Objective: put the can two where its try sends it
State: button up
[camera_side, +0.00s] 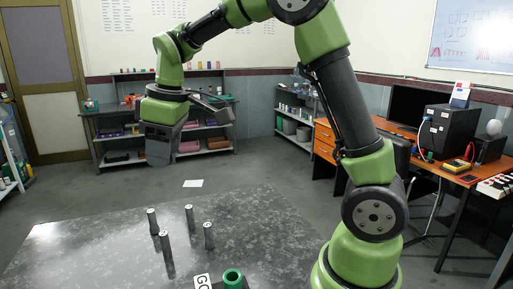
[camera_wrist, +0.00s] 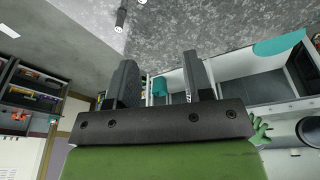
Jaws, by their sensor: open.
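Several slim grey metal cylinders stand upright on the table in the side view: one at the left (camera_side: 152,221), one at the back (camera_side: 190,218), one at the right (camera_side: 208,236) and a taller-looking one in front (camera_side: 167,254). No mark shows which is can two. My gripper (camera_side: 158,148) hangs above and behind the cylinders. In the wrist view my gripper (camera_wrist: 160,78) is open and empty; a dark cylinder (camera_wrist: 120,18) shows at the top.
The grey speckled table (camera_side: 265,225) is clear on its right and left. A white sheet (camera_side: 193,183) lies beyond its far edge. Shelves (camera_side: 205,135) and a desk (camera_side: 440,165) stand farther off, away from the table.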

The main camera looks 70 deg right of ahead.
jog(key=s+a+r+m+t, duration=0.1)
jog(key=s+m, duration=0.3)
jog(key=s, duration=0.6)
jog(key=s+a+r+m+t+y, duration=0.1)
jog(key=s+a+r+m+t, duration=0.1)
jog(key=s, duration=0.7)
jog(key=r+m+t, duration=0.1)
jog(key=m, duration=0.1)
jog(key=shift+s+m+t, duration=0.35)
jog(key=shift+m+t, duration=0.05)
